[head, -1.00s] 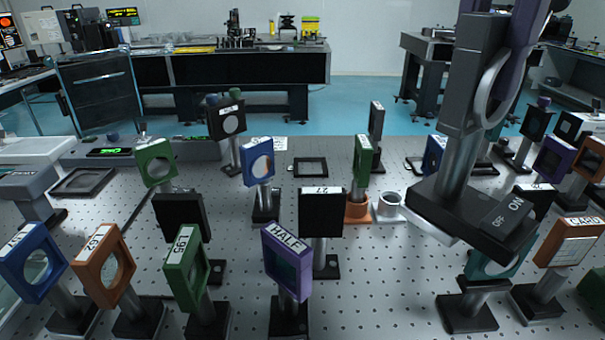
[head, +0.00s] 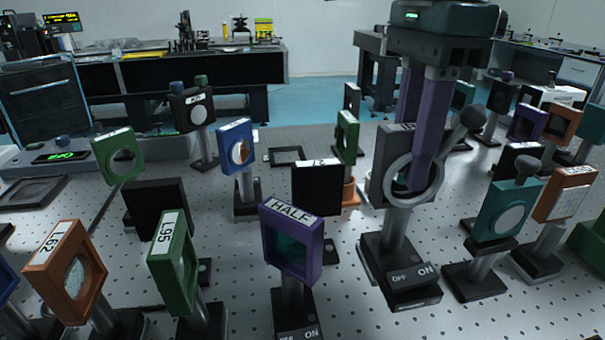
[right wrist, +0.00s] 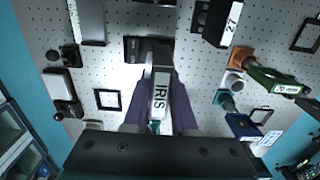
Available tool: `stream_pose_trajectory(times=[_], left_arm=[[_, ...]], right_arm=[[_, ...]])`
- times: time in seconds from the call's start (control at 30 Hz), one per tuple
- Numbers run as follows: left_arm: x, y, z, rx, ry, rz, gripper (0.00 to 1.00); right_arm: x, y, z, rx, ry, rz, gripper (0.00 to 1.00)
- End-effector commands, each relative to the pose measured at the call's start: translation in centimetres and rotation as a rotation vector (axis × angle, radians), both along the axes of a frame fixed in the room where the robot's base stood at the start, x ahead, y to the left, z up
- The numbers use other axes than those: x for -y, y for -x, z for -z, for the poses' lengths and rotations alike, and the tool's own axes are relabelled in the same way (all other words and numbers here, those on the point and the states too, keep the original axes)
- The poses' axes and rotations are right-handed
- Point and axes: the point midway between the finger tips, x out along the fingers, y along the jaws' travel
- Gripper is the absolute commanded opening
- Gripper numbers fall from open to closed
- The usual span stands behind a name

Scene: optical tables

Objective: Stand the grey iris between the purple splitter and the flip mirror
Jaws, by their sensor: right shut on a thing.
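The grey iris (head: 379,178), a square mount with a ring on a post and black base, is upright in my right gripper (head: 416,180). The gripper's purple fingers are shut on its upper part. In the right wrist view the iris label (right wrist: 160,97) lies between the fingers. Its base is at or just above the table; contact is unclear. The purple splitter (head: 291,245), marked HALF, stands to its left. A teal mount (head: 505,212) with a pale round face and a knob, apparently the flip mirror, stands to its right. My left gripper is not in view.
A black mount marked 27 (head: 318,188) stands behind and left of the iris. An orange card mount (head: 565,196) stands beyond the teal one. Green (head: 174,262) and orange (head: 65,272) mounts crowd the left front. Bare perforated table (head: 345,300) shows between splitter and iris.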

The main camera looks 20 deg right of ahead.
Motion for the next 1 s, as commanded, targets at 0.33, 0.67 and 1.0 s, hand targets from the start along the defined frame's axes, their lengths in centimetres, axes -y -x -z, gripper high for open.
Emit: stream_pose_trajectory(times=[0.33, 0.67, 1.0], left_arm=[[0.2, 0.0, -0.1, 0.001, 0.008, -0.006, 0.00], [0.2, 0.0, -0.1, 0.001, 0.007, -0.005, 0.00], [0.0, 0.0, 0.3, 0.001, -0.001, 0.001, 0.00]], right_arm=[[-0.1, 0.0, 4.1, 0.000, -0.002, -0.002, 0.00], [0.0, -0.1, 7.5, 0.003, 0.000, -0.002, 0.00], [0.0, 0.0, 7.9, 0.001, 0.000, -0.002, 0.27]])
